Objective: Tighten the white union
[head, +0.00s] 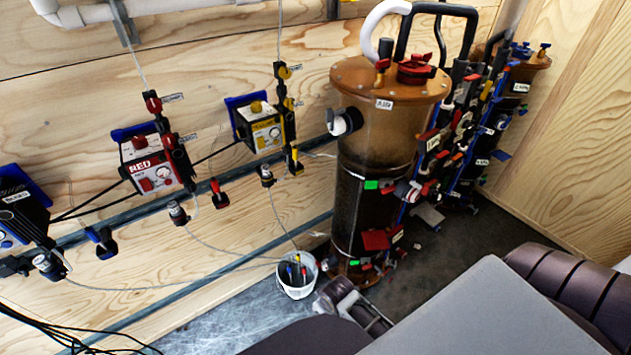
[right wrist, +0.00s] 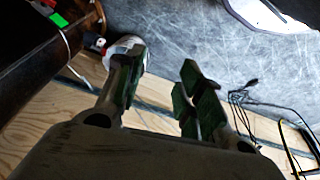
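The white union appears to be the white ring fitting (head: 340,122) with a dark centre on the upper left side of the near brown filter tank (head: 375,150). I cannot tell how tight it is. A gripper (head: 337,295), which seems to be my right one, is low by the tank's foot, beside the white bucket and well below the fitting. In the right wrist view my right gripper (right wrist: 163,72) has its green-padded fingers apart, with nothing between them. The union is not clearly visible in that view. My left gripper is not in view.
A white bucket (head: 296,278) holding several coloured probes stands on the floor. Dosing pumps, one red (head: 152,172) and one yellow (head: 262,130), hang on the wooden wall with cables. A second tank (head: 512,75) stands behind. Red and blue valves crowd the near tank's right side.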

